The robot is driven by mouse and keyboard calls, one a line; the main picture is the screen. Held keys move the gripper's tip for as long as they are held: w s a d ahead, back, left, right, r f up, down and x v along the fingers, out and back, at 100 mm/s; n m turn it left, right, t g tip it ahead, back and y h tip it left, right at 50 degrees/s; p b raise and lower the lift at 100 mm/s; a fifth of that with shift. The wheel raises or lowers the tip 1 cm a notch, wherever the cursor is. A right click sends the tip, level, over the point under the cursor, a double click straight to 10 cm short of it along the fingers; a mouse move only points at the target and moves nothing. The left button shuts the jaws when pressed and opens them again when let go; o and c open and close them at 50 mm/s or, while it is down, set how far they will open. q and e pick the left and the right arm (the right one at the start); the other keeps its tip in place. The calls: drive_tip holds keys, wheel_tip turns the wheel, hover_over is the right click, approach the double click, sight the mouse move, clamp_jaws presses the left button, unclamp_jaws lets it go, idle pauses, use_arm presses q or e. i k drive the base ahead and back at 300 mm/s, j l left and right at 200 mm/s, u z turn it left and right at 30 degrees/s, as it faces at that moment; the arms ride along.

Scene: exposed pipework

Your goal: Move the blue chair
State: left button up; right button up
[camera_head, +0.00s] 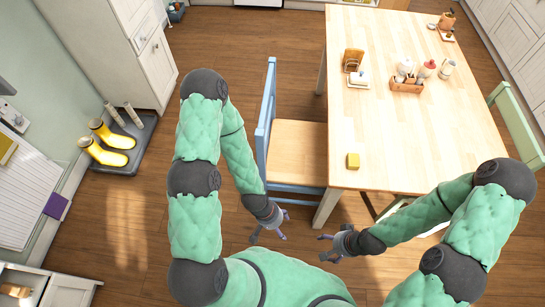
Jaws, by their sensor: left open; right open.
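The blue chair (296,152) stands at the left side of the wooden table, with a wooden seat and a blue backrest (266,118) on its left. Its seat reaches up to the table's left edge. My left gripper (268,236) is open and empty, in front of the chair's near side and apart from it in the picture. My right gripper (325,246) is open and empty, to the right of the left one, near the table's front left leg. My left forearm passes close to the backrest's near end.
Yellow boots (112,135) sit on a dark tray at left. Floor between tray and chair is clear.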

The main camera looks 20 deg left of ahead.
sight(295, 159)
drive_tip(key=u, duration=0.5)
drive_tip(key=i+j+z, duration=0.15)
drive_tip(key=j, duration=0.45)
drive_tip(key=i+j+z, duration=0.1)
drive_tip(key=j, duration=0.55)
drive_tip(key=i+j+z, duration=0.15)
drive_tip(key=j, duration=0.5)
drive_tip(key=j+z, duration=0.15)
drive_tip(key=j, duration=0.45)
drive_tip(key=i+j+z, duration=0.1)
drive_tip(key=i+j, duration=0.25)
drive_tip(key=j, duration=0.15)
drive_tip(key=i+j+z, duration=0.1)
drive_tip(key=i+j, duration=0.25)
drive_tip(key=j, duration=0.15)
